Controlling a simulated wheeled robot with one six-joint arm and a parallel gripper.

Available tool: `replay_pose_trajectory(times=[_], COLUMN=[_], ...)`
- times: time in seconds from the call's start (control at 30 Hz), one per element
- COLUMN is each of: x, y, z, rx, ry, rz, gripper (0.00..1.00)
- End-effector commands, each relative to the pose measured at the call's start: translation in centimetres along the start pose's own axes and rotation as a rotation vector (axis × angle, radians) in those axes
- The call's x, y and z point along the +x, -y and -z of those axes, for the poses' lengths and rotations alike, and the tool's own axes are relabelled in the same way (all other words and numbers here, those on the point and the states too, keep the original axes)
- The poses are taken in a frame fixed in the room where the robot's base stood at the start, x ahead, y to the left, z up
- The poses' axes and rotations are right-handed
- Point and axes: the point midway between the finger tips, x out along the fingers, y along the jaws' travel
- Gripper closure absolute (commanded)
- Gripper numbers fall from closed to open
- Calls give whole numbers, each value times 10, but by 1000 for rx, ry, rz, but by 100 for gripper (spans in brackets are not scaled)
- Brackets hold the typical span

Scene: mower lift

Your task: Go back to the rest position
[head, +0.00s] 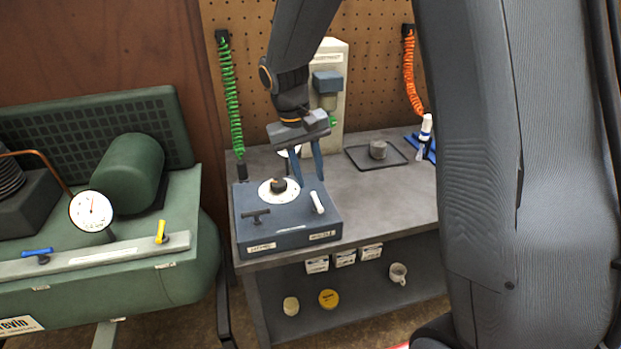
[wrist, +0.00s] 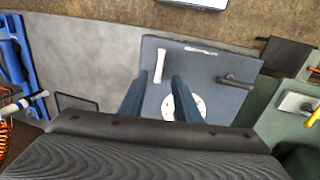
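My gripper (head: 307,172) hangs over the blue-grey control box (head: 290,234) on the bench, its two blue fingers apart with nothing seen between them. In the wrist view the fingers (wrist: 158,84) also stand apart over the box (wrist: 205,66). The box carries a white dial (head: 268,194) with a dark knob, a white lever (head: 317,202) and a dark T-handle (head: 254,216). In the wrist view the white lever (wrist: 159,66) shows beyond the gap between the fingertips. The dial is partly hidden behind one finger there. I cannot tell whether the fingers touch anything.
The grey bench (head: 375,205) holds a dark tray (head: 358,159) with a grey cylinder. Behind it stand a pale machine (head: 335,110) and a pegboard with a green coiled hose (head: 231,95) and an orange one (head: 409,75). A green compressor (head: 120,285) stands left.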

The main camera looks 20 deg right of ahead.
Motion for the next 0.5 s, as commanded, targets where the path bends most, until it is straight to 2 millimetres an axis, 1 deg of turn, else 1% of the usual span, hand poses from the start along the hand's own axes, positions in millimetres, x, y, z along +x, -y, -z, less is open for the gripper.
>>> replay_pose_trajectory(times=[0.17,0.27,0.37,0.5], x=[0,1,6,15], y=[0,-3,-7,-11], z=[-1,-15,-46,-100], rx=[0,-1,0,7], ry=[0,-6,-21,-58], rz=[2,21,67,135], gripper=[70,70,70,70])
